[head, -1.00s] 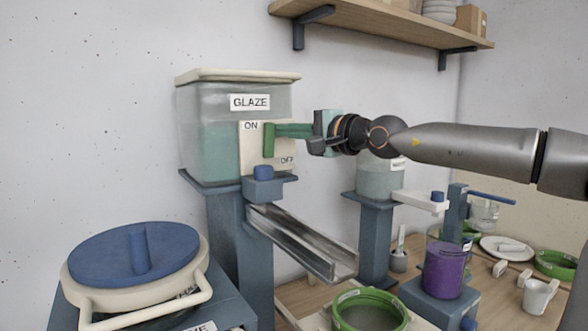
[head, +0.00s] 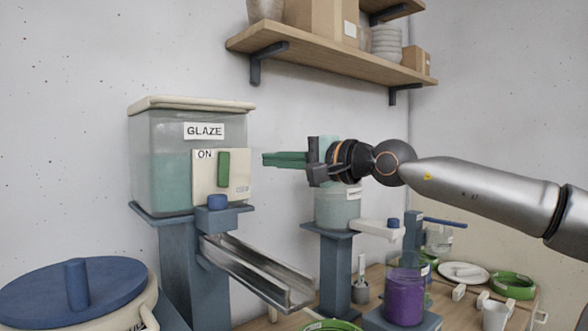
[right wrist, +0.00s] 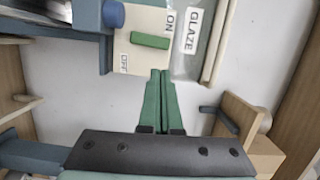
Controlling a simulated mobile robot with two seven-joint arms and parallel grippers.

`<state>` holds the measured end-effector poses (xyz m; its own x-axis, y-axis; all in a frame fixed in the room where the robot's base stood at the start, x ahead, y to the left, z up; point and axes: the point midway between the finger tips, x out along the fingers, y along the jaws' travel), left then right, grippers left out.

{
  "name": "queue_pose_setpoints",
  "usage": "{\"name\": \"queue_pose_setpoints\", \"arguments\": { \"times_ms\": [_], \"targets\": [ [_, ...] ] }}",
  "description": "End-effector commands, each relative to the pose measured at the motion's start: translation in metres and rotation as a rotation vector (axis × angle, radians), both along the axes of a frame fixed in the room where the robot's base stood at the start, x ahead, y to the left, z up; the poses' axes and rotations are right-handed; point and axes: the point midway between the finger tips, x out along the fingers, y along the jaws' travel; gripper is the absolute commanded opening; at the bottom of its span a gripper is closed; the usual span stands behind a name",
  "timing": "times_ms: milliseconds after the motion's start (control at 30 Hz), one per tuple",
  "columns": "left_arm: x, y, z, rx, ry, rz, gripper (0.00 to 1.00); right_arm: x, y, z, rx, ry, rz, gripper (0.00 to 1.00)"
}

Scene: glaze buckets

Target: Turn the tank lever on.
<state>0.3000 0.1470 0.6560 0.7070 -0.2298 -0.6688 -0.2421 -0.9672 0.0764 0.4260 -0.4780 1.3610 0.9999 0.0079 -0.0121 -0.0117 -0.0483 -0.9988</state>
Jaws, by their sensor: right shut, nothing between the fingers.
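The glaze tank (head: 165,165) stands on a blue post at the left in the head view. Its cream panel (head: 239,189) reads ON at upper left and OFF at lower right. The green lever (head: 223,170) stands upright on the panel, its top end beside ON. It also shows in the right wrist view (right wrist: 150,40), lying across the panel. My right gripper (head: 264,159) is shut and empty, its green fingers pointing left at the panel, with a gap between fingertips and lever. The right wrist view shows the fingers (right wrist: 161,72) together. My left gripper is not in view.
A metal chute (head: 258,272) slopes down below the tank. A blue-lidded bucket (head: 75,290) is at front left. A second tank (head: 336,208) stands behind my right gripper. A wooden shelf (head: 330,62) is above. A purple container (head: 404,297) stands at right.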

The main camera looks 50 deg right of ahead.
Motion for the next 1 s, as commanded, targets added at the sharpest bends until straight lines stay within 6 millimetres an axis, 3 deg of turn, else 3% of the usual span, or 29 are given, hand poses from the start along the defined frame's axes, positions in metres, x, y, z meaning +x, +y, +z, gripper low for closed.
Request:
{"name": "queue_pose_setpoints", "arguments": {
  "times_ms": [333,1000],
  "targets": [
    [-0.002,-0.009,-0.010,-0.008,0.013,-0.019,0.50,-0.037,0.000,0.000,-0.001,-0.003,0.000,0.00],
    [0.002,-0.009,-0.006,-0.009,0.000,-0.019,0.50,-0.041,0.000,0.000,-0.001,0.001,0.000,0.00]
  ]
}}
